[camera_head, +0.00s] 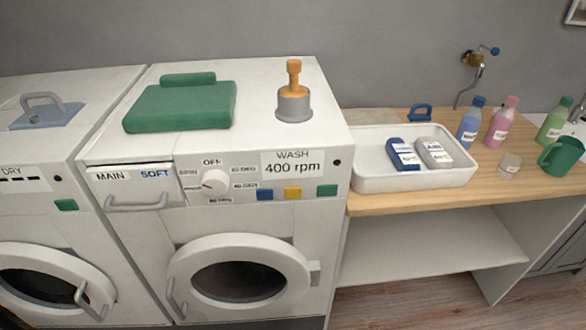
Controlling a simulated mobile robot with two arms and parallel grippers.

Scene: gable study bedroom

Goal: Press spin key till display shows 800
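The washing machine (250,228) stands in the middle of the head view. Its display (292,163) reads "WASH 400 rpm". Below the display are three keys: a blue key (265,195), a yellow key (292,193) and a green key (327,190). I cannot read a label on any of the keys. The drawer (133,186) left of the dial is marked "MAIN" and "SOFT" and looks shut. Neither of my grippers is in view.
A machine marked "DRY" (50,215) stands left. The wooden counter (400,203) at right holds a white tray (415,182), several bottles and a green mug (561,155).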

